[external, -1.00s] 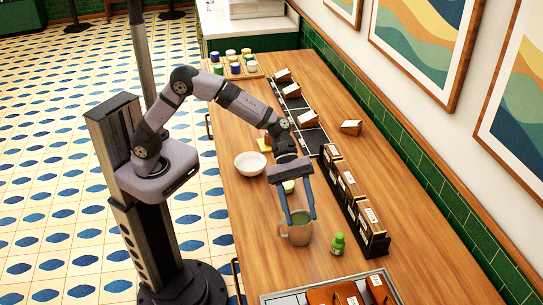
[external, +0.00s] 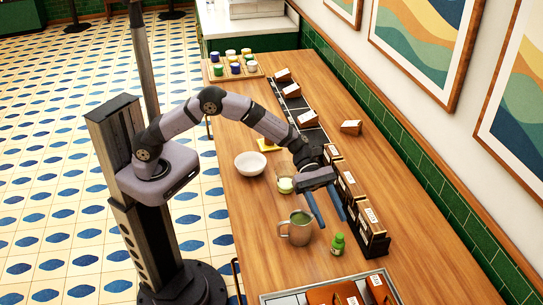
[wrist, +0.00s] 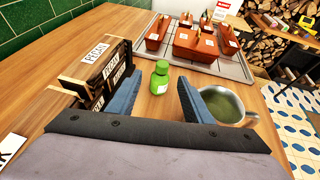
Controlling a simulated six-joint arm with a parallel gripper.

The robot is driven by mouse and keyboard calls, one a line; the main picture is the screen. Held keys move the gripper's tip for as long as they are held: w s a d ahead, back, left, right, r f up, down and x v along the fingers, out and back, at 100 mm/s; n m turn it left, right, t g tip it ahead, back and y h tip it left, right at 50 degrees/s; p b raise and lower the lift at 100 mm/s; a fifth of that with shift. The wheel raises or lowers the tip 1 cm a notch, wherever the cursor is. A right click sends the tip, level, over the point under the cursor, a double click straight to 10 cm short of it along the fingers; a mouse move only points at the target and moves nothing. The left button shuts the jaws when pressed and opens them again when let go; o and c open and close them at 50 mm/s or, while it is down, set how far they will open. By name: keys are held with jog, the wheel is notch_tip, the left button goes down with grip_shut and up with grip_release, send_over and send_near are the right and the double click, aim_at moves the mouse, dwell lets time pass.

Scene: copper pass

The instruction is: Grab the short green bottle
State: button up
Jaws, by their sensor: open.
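The short green bottle (external: 338,244) stands upright on the wooden counter, to the right of a grey mug (external: 297,230). In the wrist view the bottle (wrist: 160,78) shows ahead of and between my two blue fingers, with a pale label on its side. My gripper (external: 330,216) is open and empty, above the counter and a little behind the bottle in the external view. In the wrist view the mug (wrist: 232,105), with greenish contents, is just right of my right finger, partly hidden by it.
A row of dark labelled boxes (external: 355,207) stands close right of my gripper. A tray (external: 330,287) with brown containers lies at the near end. A white bowl (external: 250,163) and a glass jar (external: 285,180) stand farther back. Bare counter surrounds the bottle.

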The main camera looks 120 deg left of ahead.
aim_at(336, 243)
jog(key=shift+w+d, duration=0.2)
jog(key=shift+d, duration=0.05)
jog(key=shift+p+x, duration=1.05)
jog(key=shift+x, duration=1.25)
jog(key=shift+s+f, duration=0.1)
jog(key=shift+f, duration=0.05)
jog(key=shift+s, duration=0.1)
grip_shut()
jog(key=shift+f, duration=0.1)
